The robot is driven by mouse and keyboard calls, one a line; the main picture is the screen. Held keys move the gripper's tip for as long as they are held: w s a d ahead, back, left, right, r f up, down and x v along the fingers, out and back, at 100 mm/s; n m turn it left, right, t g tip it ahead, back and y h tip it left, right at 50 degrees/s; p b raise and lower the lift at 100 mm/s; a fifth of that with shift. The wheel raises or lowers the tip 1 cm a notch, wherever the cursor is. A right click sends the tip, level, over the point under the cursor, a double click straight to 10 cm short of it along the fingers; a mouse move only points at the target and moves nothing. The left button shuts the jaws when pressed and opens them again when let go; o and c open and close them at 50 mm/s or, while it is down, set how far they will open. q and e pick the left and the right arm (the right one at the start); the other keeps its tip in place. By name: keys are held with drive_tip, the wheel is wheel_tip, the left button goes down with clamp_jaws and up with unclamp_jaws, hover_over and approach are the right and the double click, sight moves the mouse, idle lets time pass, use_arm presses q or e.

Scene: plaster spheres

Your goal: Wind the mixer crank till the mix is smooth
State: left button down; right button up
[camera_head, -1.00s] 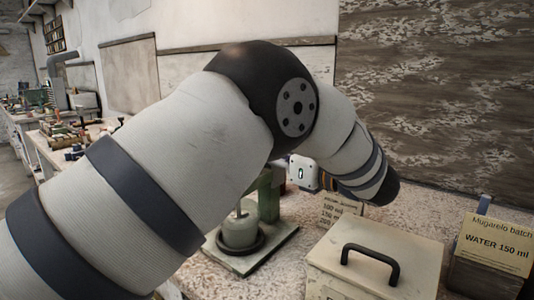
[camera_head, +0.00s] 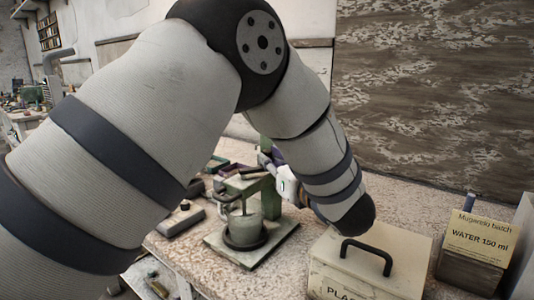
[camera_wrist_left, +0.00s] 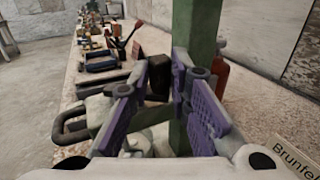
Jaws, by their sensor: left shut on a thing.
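The mixer has a green post and arm (camera_head: 269,197) over a pale pot (camera_head: 245,226), which sits in a dark ring on a flat base plate (camera_head: 274,246). The pot's loop handle (camera_wrist_left: 72,127) shows at left in the left wrist view. My left gripper (camera_wrist_left: 160,74) is at the top of the mixer, with purple-padded fingers either side of a dark block that looks like the crank grip (camera_wrist_left: 158,86). The fingers are shut on it; the exact contact is hard to see. The green post (camera_wrist_left: 194,35) rises close by the right finger. The mix inside the pot cannot be seen. My right gripper is out of view.
A lidded box with a black handle (camera_head: 367,255) stands right of the mixer. A box labelled water 150 ml (camera_head: 475,245) is at far right. Small trays and tools lie left of and behind the mixer. My left arm covers much of the head view.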

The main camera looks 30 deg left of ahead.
use_arm(q)
drive_tip(key=shift+s+m+t+h, duration=1)
drive_tip(key=shift+m+t+h, duration=0.7)
drive_tip(key=shift+h, duration=0.65)
drive_tip(key=shift+s+m+t+h, duration=0.95)
drive_tip(key=shift+m+t+h, duration=0.35)
drive_tip(key=shift+m+h, duration=0.9)
drive_tip(key=shift+s+m+t+h, duration=1)
drive_tip(key=shift+m+t+h, duration=0.6)
drive_tip(key=shift+h, duration=0.85)
drive_tip(key=c, duration=1.8)
unclamp_jaws()
drive_tip(key=shift+d, duration=0.1)
